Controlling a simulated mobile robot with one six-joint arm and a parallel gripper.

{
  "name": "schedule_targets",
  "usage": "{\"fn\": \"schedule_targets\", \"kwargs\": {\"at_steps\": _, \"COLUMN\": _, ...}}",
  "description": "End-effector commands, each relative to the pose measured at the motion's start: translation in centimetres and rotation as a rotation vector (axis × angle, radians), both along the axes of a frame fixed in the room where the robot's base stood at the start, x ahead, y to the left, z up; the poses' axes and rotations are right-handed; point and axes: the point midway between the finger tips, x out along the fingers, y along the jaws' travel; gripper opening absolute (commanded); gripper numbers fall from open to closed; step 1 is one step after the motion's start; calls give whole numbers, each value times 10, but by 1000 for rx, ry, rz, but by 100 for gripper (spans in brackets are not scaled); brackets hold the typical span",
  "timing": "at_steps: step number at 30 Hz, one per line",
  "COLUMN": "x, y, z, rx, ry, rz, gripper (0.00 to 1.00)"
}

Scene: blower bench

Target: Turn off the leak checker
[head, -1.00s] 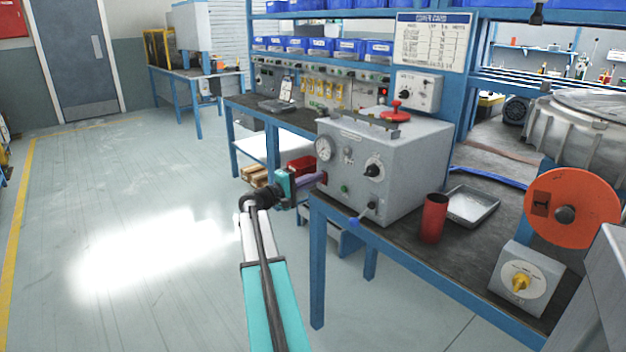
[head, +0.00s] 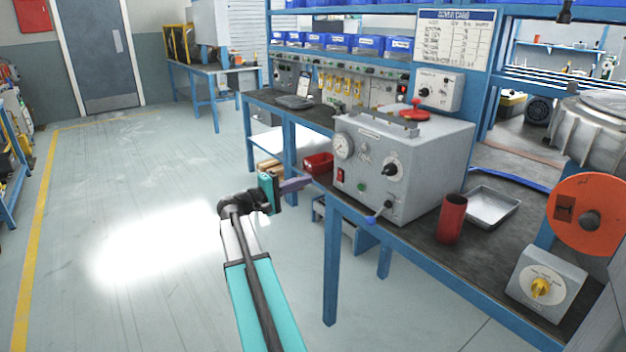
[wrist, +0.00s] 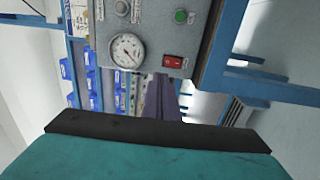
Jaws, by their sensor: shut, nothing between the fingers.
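The leak checker appears to be the grey box (head: 425,165) on the bench; its label is too small to read. Its front has a round gauge (head: 343,146), a black knob, a green button (head: 362,187) and a red rocker switch (head: 340,175) at the lower left. In the wrist view, the red switch (wrist: 173,61) shows beside the gauge (wrist: 127,50), with the green button (wrist: 180,16) above. I cannot tell which way the rocker is pressed. My gripper (head: 307,182) is shut and empty, just left of the switch and apart from it; its purple fingers (wrist: 160,100) point towards the panel.
A blue-handled lever (head: 371,219) sticks out at the box's lower front. A red cylinder (head: 452,219), a metal tray (head: 487,207) and a box with a yellow knob (head: 540,287) stand to the right. A red bin (head: 318,163) is behind my gripper. The floor at left is clear.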

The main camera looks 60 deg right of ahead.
Motion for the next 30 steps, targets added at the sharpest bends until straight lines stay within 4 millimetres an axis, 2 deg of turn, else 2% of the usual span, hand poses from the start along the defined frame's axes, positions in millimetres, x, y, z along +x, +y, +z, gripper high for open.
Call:
{"fn": "schedule_targets", "kwargs": {"at_steps": 3, "x": 5, "y": 12, "z": 2, "rx": 0, "ry": 0, "rz": 2, "gripper": 0}}
{"fn": "schedule_targets", "kwargs": {"at_steps": 7, "x": 7, "y": 18, "z": 2, "rx": 0, "ry": 0, "rz": 1, "gripper": 0}}
{"fn": "schedule_targets", "kwargs": {"at_steps": 25, "x": 10, "y": 21, "z": 3, "rx": 0, "ry": -1, "rz": 4, "gripper": 0}}
{"fn": "schedule_targets", "kwargs": {"at_steps": 30, "x": 26, "y": 34, "z": 5, "rx": 5, "ry": 8, "rz": 31, "gripper": 0}}
